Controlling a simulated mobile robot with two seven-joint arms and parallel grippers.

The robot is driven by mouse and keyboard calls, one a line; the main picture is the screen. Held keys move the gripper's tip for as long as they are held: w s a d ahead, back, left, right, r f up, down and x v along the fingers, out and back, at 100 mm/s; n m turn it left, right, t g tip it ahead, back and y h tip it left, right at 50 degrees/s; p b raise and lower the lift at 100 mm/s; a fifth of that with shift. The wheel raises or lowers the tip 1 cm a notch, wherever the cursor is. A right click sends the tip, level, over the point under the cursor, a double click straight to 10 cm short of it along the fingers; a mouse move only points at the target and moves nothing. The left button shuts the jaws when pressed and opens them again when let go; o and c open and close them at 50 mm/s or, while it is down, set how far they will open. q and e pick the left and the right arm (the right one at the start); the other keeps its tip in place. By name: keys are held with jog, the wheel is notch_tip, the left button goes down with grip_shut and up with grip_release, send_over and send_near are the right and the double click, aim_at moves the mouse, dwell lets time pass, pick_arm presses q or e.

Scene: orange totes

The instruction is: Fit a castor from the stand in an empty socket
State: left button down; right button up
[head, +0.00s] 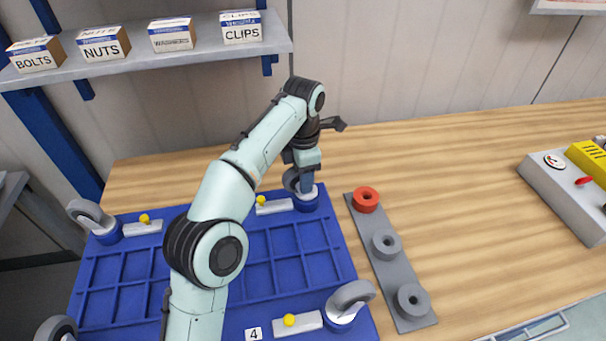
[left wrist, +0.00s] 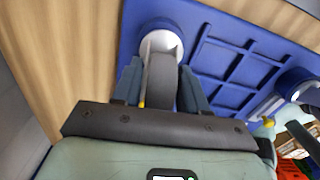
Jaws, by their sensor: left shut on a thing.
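A blue upturned dolly frame (head: 285,243) lies on the bench. My left gripper (head: 298,178) is at its far right corner, shut on a grey-wheeled castor (head: 291,181). In the left wrist view the fingers (left wrist: 160,85) hold the wheel (left wrist: 161,78) from both sides. The castor's white plate is at the blue corner socket (head: 306,204); I cannot tell whether it is fully seated. Other castors stand at the far left (head: 91,215), near right (head: 349,297) and near left (head: 57,328) corners. The grey stand (head: 403,270) holds no castor. My right gripper is out of view.
Latches with yellow knobs sit beside the sockets, such as the far right latch (head: 274,206). The stand has a red ring (head: 366,199) and two grey rings. A grey control box (head: 566,197) is at the right. Bench between is clear. A shelf (head: 190,50) holds boxes.

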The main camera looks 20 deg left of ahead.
pick_arm(q)
jog(key=shift+f, duration=0.15)
jog(key=c, duration=0.5)
grip_release()
notch_tip(320, 180, up, 8)
jog(key=p, duration=0.4)
jog(key=shift+f, duration=0.25)
